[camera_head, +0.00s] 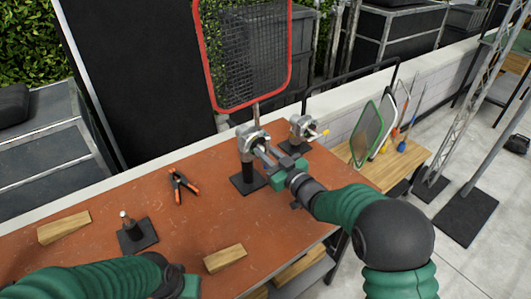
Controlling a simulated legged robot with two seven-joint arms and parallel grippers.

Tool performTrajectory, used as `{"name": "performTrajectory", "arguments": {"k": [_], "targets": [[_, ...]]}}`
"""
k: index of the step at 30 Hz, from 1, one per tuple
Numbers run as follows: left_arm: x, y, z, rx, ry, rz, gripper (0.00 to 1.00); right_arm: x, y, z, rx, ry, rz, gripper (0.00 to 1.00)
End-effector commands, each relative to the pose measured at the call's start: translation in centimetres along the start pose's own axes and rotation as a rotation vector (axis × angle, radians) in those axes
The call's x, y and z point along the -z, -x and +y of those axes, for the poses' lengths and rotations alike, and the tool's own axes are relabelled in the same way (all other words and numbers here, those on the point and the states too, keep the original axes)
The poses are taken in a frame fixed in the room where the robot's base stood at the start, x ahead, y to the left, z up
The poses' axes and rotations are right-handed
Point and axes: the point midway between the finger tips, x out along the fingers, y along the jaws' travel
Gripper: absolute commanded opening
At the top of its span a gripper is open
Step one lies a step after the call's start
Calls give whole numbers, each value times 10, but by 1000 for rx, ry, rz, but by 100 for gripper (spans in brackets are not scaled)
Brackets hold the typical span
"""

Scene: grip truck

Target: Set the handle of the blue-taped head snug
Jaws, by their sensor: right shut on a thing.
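A grey metal grip head (251,134) stands on a black post and square base on the red-brown tabletop. A second grip head (302,127) stands behind it to the right, with a yellow-tipped part. I cannot make out blue tape on either head. My right gripper (269,157) is at the right side of the nearer head, shut on its handle; the fingers and wrist hide most of the handle. My left arm is low at the bottom left; its gripper (186,285) shows only partly, and its fingers cannot be made out.
A red-rimmed mesh frame (291,50) rises behind the nearer head. Orange-handled pliers (177,187), wood blocks (64,228) (224,259) and a small post on a black base (137,236) are on the workbench (95,262). A side table (408,160) holds a green-rimmed frame (367,135).

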Motion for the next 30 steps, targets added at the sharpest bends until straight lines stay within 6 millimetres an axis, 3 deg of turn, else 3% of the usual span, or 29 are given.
{"name": "performTrajectory", "arguments": {"k": [1,6,17,20,30], "targets": [[0,0,0,0,0,0,39,-3,1,0,0,-1,-7,21],[0,0,0,0,0,0,39,-2,0,0,0,-1,-5,41],[0,-1,0,0,0,0,39,-1,6,0,-1,-1,-2,41],[-1,-3,0,0,0,0,39,-1,23,0,-1,-2,-3,41],[-3,-12,0,0,0,0,39,-3,121,1,-4,-2,-3,41]]}}
